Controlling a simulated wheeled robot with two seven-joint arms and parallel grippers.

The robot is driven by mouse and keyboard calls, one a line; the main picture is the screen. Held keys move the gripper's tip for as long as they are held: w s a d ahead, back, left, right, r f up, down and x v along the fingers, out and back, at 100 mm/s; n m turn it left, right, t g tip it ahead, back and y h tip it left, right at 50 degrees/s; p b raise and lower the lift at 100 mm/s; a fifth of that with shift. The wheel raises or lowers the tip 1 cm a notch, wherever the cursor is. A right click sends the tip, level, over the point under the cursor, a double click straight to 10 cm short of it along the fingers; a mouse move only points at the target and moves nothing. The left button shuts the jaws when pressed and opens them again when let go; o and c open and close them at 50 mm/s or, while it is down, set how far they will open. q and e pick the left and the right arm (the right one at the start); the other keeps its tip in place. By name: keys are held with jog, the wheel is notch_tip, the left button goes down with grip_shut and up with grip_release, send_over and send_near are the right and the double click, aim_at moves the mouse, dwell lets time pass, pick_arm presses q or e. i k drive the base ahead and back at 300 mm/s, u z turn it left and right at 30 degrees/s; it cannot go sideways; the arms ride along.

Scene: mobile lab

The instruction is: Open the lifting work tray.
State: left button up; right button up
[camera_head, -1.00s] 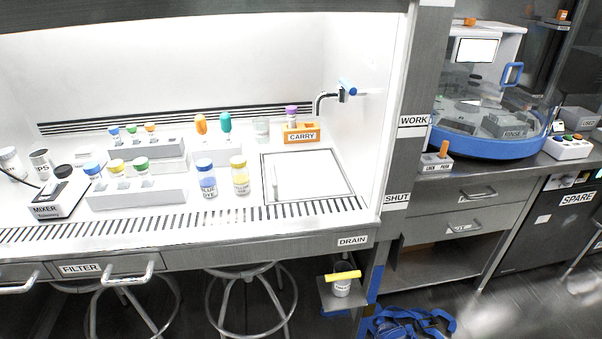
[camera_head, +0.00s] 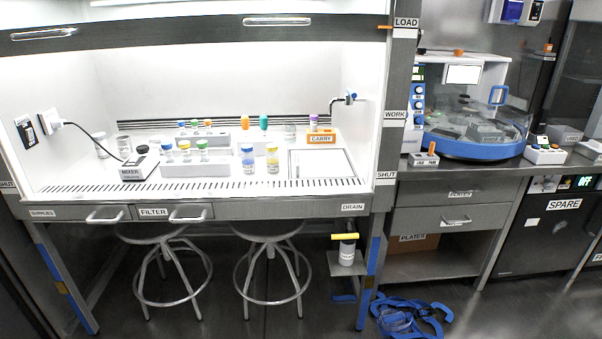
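A square white panel (camera_head: 322,163) with a dark outline lies flat in the right part of the hood's work surface, and looks like the lifting work tray. It appears level with the surface around it. A small upright handle shows at its left side. No label naming it as the tray can be read. Neither of my grippers is in view.
An orange CARRY rack (camera_head: 321,138) stands just behind the panel, near a tap (camera_head: 346,99). Blue and yellow bottles (camera_head: 272,160) stand left of it. The hood's sash (camera_head: 200,33) is raised. Stools (camera_head: 268,262) stand beneath; blue straps (camera_head: 410,318) lie on the floor.

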aim_at(311, 164)
jog(key=u, duration=1)
jog(key=i, duration=1.15)
jog(key=z, duration=0.2)
